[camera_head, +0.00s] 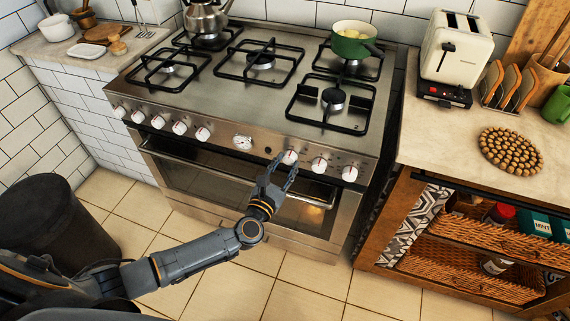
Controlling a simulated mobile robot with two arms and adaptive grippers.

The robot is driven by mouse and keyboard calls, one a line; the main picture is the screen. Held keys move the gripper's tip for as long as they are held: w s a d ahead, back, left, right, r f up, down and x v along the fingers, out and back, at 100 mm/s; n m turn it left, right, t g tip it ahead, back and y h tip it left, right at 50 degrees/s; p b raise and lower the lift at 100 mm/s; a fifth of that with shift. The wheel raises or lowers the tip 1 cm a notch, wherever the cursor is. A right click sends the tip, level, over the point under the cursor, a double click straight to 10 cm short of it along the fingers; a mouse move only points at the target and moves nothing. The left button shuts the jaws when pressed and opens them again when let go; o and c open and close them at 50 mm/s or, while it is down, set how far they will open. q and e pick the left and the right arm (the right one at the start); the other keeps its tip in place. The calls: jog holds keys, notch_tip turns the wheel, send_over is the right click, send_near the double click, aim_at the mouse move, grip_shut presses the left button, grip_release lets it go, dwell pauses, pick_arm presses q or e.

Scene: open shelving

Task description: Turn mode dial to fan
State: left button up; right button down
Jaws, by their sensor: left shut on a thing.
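The stove (232,100) has a row of white knobs along its steel front panel. The mode dial (290,157) is a white knob with a red mark, just right of the small black button. My left gripper (282,165) reaches up to it from below and is shut on it. The fingers cover the dial's lower part, and its exact setting is too small to read. A round clock-like gauge (243,142) sits left of it. Two more white knobs (319,165) are to its right. My right gripper is out of view.
The oven door handle (215,176) runs just below the panel, behind my left gripper. A green pot (353,40) and a kettle (207,20) stand on the hob. A wooden counter unit (400,215) stands on the right, a dark bin (50,215) on the left.

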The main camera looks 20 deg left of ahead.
pick_arm(q)
jog(key=m+p, duration=0.2)
jog(key=m, duration=0.1)
jog(key=shift+r, duration=0.2)
jog(key=m+p, duration=0.2)
jog(key=m, duration=0.1)
jog(key=shift+m+g, duration=0.3)
jog(key=shift+m, duration=0.1)
jog(key=m+p, duration=0.3)
jog(key=m, duration=0.3)
jog(key=shift+d+y, duration=0.1)
jog(key=shift+y, duration=0.3)
jog(key=m+p, duration=0.1)
jog(key=m, duration=0.3)
jog(key=shift+p, duration=0.35)
jog(key=m+y+p, duration=0.1)
jog(key=m, duration=0.3)
jog(key=shift+d+f+m, duration=0.1)
jog(key=shift+f+m, duration=0.05)
jog(key=shift+m, duration=0.15)
jog(key=o, duration=1.2)
jog(key=shift+c, duration=0.2)
